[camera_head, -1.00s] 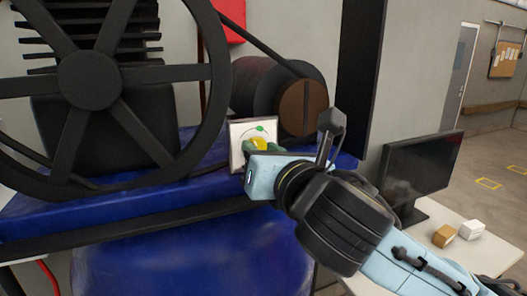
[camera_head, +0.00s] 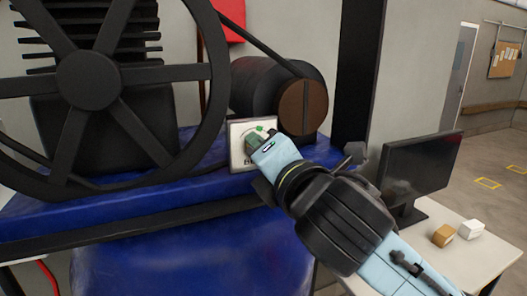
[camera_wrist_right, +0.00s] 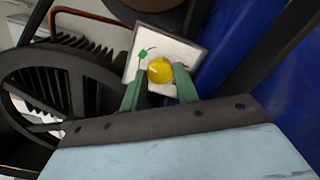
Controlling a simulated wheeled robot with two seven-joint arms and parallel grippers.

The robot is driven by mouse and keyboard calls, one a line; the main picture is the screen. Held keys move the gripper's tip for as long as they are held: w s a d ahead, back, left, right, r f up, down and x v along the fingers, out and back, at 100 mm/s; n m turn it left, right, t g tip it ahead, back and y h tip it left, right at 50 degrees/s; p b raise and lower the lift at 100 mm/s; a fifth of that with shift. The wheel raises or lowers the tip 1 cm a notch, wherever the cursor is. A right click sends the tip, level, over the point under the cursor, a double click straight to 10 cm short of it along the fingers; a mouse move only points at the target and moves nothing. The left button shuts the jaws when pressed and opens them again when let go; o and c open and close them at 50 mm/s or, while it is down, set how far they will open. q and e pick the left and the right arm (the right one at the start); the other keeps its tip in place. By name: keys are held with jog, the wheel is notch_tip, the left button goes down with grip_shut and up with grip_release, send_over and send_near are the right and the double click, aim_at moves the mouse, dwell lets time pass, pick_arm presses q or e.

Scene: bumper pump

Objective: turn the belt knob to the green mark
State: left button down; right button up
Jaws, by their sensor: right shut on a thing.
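The belt knob (camera_wrist_right: 160,70) is yellow and sits on a pale square panel (camera_head: 236,160) fixed to the blue machine. The green mark (camera_wrist_right: 143,55) shows on the panel up and left of the knob in the right wrist view, and near the panel's top in the head view (camera_head: 260,128). My right gripper (camera_wrist_right: 160,78) has its green fingers on either side of the knob and is shut on it. In the head view the gripper hides the knob. My left gripper is not in view.
A large black flywheel (camera_head: 90,80) and a drive belt stand left of and above the panel. A brown-ended motor (camera_head: 302,107) sits just above right. A monitor (camera_head: 420,172) and two small boxes stand on a white table (camera_head: 405,255) at right.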

jog(key=shift+m, duration=0.3)
jog(key=o, duration=1)
jog(key=b+v, duration=1.3)
jog(key=b, duration=0.1)
jog(key=shift+s+d+b, duration=0.15)
jog(key=shift+s+b, duration=0.05)
jog(key=shift+b, duration=0.2)
